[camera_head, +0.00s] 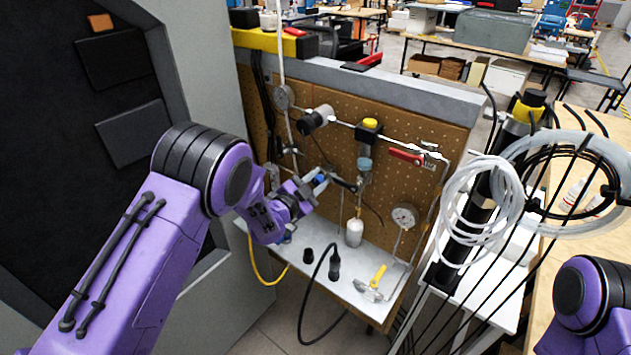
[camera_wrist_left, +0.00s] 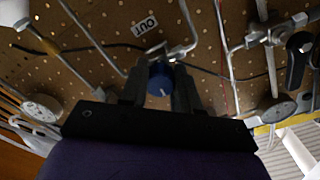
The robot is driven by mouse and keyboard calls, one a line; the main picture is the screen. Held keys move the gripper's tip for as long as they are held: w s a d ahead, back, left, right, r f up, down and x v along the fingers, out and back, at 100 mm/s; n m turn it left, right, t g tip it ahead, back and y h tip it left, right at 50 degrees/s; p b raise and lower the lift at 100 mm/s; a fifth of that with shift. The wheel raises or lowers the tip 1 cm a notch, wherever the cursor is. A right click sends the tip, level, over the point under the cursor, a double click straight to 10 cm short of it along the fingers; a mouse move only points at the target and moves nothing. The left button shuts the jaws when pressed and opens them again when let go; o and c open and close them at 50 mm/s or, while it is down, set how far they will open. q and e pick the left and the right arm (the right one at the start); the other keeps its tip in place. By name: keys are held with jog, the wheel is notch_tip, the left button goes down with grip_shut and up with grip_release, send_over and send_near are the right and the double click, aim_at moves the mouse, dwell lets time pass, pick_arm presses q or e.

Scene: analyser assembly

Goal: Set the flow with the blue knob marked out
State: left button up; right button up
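The blue knob (camera_wrist_left: 160,78) is on the pegboard panel, close to a white label reading OUT (camera_wrist_left: 145,25), which appears upside down in the left wrist view. A small light mark shows on the knob. My left gripper (camera_wrist_left: 160,88) has one dark finger on each side of the knob, close against it with no clear gap. In the head view, my left gripper (camera_head: 321,181) is at the panel, with a bit of the blue knob (camera_head: 320,180) showing at its fingertips. My right gripper is out of view.
Pipes, a yellow-topped valve (camera_head: 371,124), a red-handled valve (camera_head: 405,156) and a gauge (camera_head: 404,216) surround the spot on the panel. A yellow-handled hammer (camera_head: 372,284) lies on the shelf below. Coiled tubing (camera_head: 482,205) hangs to the right.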

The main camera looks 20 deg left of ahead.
pick_arm(q)
jog(key=shift+f+n+b, duration=0.1)
jog(key=shift+n+b, duration=0.4)
jog(key=shift+n, duration=0.8)
jog(key=shift+n+b, duration=0.35)
jog(key=shift+n, duration=1.15)
jog(key=o, duration=1.1)
jog(key=shift+c, duration=0.2)
